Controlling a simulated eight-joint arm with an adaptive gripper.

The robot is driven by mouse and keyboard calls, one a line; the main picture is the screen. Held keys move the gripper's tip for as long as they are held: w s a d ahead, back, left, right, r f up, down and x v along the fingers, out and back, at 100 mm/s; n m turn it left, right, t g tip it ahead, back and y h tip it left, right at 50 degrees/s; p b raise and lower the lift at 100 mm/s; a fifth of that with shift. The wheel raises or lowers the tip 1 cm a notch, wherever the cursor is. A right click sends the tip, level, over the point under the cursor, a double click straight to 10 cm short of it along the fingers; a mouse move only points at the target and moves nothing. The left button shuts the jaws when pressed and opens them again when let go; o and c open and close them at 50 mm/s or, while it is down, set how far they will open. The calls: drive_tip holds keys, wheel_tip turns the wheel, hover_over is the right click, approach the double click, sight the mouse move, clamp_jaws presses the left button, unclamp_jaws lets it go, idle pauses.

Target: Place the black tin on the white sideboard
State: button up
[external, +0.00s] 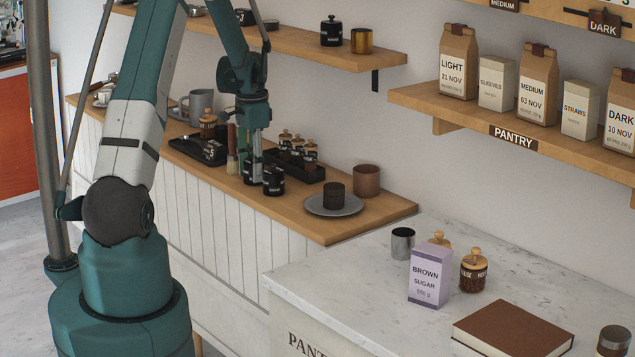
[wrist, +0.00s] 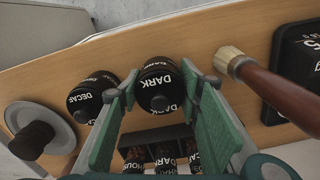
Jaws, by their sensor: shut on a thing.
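My gripper (external: 252,150) points down over the wood-topped sideboard with a white panelled front (external: 225,213). In the wrist view its green fingers stand on either side of a black tin labelled DARK (wrist: 158,88), and it is shut on that tin. In the external view the black tin (external: 250,174) is partly hidden by the gripper. Whether it touches the wood top is hard to tell. A second black tin (external: 273,181), labelled DECAF in the wrist view (wrist: 92,99), stands close beside it.
A black rack of jars (external: 298,158), a brush (external: 232,150) and a grey plate with a dark cup (external: 334,203) surround the gripper. A white-topped counter (external: 330,278) at front right holds a sugar box, jars and a book. Shelves hang above.

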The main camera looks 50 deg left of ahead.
drive_tip(key=shift+f, duration=0.15)
drive_tip(key=o, duration=1)
drive_tip(key=shift+c, duration=0.2)
drive_tip(key=shift+r, duration=0.2)
wheel_tip(320, 180, up, 12)
idle(0.6)
